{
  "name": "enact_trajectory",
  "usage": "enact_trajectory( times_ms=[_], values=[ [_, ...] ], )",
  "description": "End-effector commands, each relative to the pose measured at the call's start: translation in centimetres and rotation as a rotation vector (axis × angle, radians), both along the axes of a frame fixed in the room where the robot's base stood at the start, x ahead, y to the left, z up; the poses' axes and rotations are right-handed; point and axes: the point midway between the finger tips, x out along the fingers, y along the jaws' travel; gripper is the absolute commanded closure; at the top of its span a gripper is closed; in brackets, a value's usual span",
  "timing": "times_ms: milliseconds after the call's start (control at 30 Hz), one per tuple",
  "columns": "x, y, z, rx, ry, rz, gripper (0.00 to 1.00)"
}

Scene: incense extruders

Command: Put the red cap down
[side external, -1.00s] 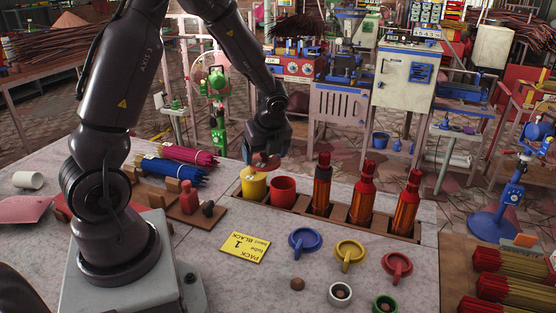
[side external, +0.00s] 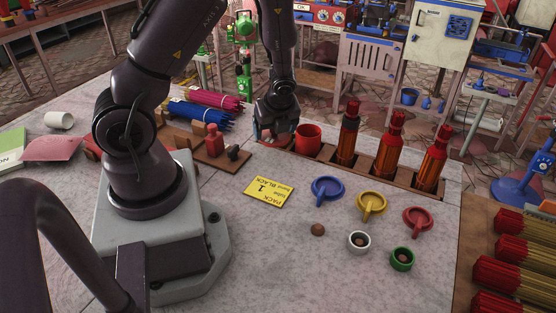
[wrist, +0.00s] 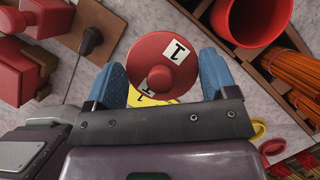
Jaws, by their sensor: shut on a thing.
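The red cap (wrist: 145,62) is a round red disc with a raised centre and a white label reading "1". It sits between the blue fingertips of my gripper (wrist: 165,80), which is shut on it. In the side view my gripper (side external: 275,135) is low over the left end of the wooden rack, left of the red cup (side external: 308,138). The red cup also shows at the top right of the wrist view (wrist: 250,18). A yellow surface (wrist: 165,101) shows partly under the cap. I cannot tell whether the cap touches anything below.
Tall amber bottles with red tops (side external: 390,145) stand in the rack to the right. Blue (side external: 327,188), yellow (side external: 371,205) and red (side external: 417,217) funnel-like pieces lie in front. A red bottle (side external: 213,141) stands on a board to the left. A yellow card (side external: 269,192) lies on the table.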

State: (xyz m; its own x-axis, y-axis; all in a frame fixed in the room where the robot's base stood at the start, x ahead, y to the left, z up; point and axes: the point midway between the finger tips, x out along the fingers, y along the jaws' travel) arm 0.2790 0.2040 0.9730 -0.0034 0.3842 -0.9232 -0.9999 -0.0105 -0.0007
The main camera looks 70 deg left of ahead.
Motion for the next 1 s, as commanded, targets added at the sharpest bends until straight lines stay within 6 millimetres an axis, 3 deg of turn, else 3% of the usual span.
enact_trajectory(
  times_ms=[100, 667, 1000],
  values=[
    [0.9, 0.1, -1.0, -0.001, 0.003, -0.01, 0.43],
    [0.9, 0.0, -7.5, 0.0, 0.002, -0.011, 0.43],
    [1.0, 0.1, -7.9, -0.001, -0.001, -0.01, 0.43]
  ],
)
